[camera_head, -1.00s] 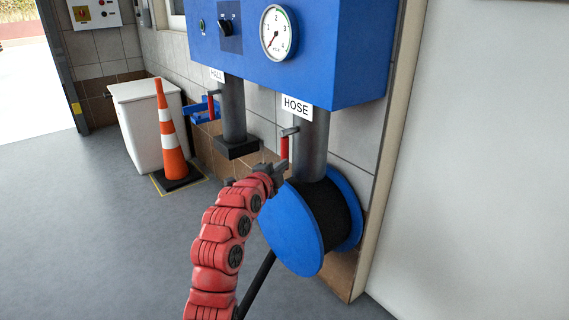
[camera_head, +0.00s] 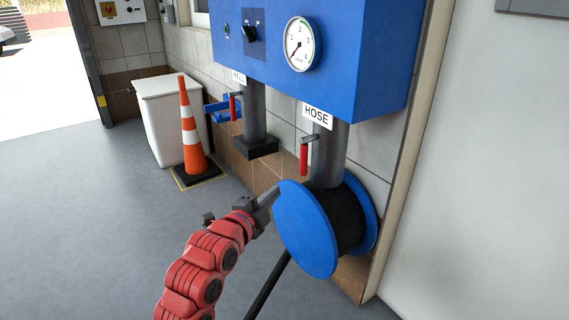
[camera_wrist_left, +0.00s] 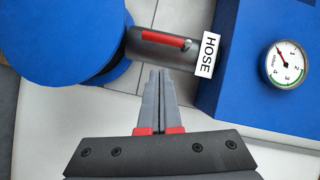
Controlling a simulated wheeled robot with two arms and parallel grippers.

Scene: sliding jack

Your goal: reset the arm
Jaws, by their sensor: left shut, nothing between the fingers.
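My left gripper (camera_head: 268,198) is shut and empty at the end of my red left arm. In the head view it is beside the left rim of the blue hose reel (camera_head: 305,230), below the HOSE valve's red handle (camera_head: 304,158). In the left wrist view the gripper (camera_wrist_left: 160,75) has its two fingers together, pointing toward the HOSE pipe. The red handle (camera_wrist_left: 165,36) lies beyond the fingertips, apart from them, along the pipe. I cannot tell whether the gripper touches the reel. My right gripper is not in view.
A blue cabinet (camera_head: 370,60) with a gauge (camera_head: 302,44) and a black knob hangs above. The HALL pipe (camera_head: 254,110) stands left of the HOSE pipe. An orange cone (camera_head: 190,130) and white bin (camera_head: 160,115) stand further left. The grey floor (camera_head: 90,220) is open.

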